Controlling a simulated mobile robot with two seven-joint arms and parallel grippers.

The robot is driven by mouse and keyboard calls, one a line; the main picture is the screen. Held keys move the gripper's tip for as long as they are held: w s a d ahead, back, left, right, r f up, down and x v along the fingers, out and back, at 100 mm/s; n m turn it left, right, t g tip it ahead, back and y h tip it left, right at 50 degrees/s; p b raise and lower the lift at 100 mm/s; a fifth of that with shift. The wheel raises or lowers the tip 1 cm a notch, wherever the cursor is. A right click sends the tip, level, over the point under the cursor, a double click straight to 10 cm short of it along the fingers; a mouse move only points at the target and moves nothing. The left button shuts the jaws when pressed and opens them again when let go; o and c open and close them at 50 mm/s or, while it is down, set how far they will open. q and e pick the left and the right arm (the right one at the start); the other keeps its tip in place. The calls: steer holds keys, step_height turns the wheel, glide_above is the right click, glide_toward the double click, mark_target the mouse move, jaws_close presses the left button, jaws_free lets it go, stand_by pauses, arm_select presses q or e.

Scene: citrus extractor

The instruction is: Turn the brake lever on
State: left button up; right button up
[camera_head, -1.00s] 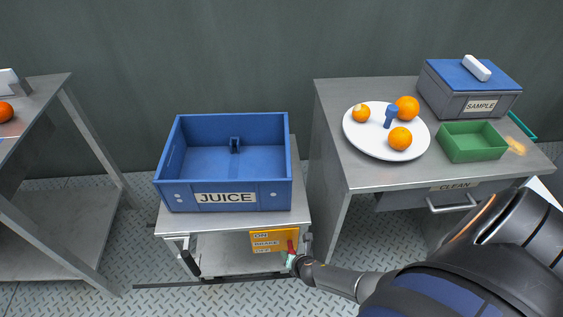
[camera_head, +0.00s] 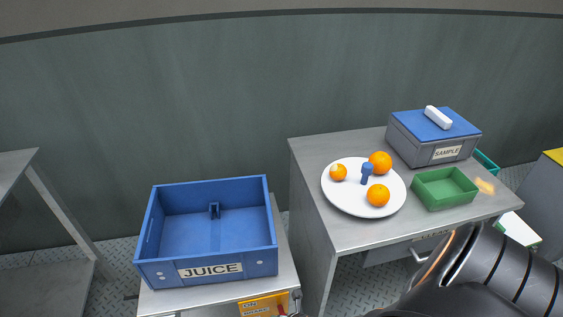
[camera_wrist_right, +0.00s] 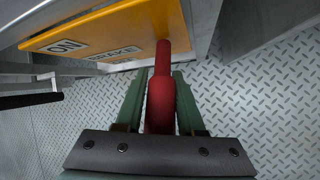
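The orange brake panel (camera_head: 258,306) is on the front of the cart below the blue JUICE crate (camera_head: 165,270), cut by the bottom edge of the head view. In the right wrist view, the panel (camera_wrist_right: 105,33) shows ON at left and BRAKE in the middle. The red brake lever (camera_wrist_right: 161,100) stands at the panel's right part, past the BRAKE label. My right gripper (camera_wrist_right: 160,74) has one green finger on each side of the lever, close against its thick grip, and appears shut on it. My left gripper is not in view.
A steel table (camera_head: 300,160) at right holds a white plate (camera_head: 345,203) with oranges, a green tray (camera_head: 445,204) and a grey SAMPLE box (camera_head: 405,150). Another steel table (camera_head: 15,165) stands at left. In the wrist view, textured floor (camera_wrist_right: 270,100) lies open beyond the lever.

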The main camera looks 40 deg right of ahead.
steer(key=o, duration=0.3)
steer(key=shift+s, duration=0.1)
steer(key=shift+o, duration=0.2)
steer(key=shift+f, duration=0.1)
steer(key=p+v, duration=0.7)
steer(key=v, duration=0.1)
steer(key=shift+r, duration=0.25)
steer(key=shift+d+b, duration=0.1)
steer(key=shift+b, duration=0.3)
steer(key=shift+v, duration=2.1)
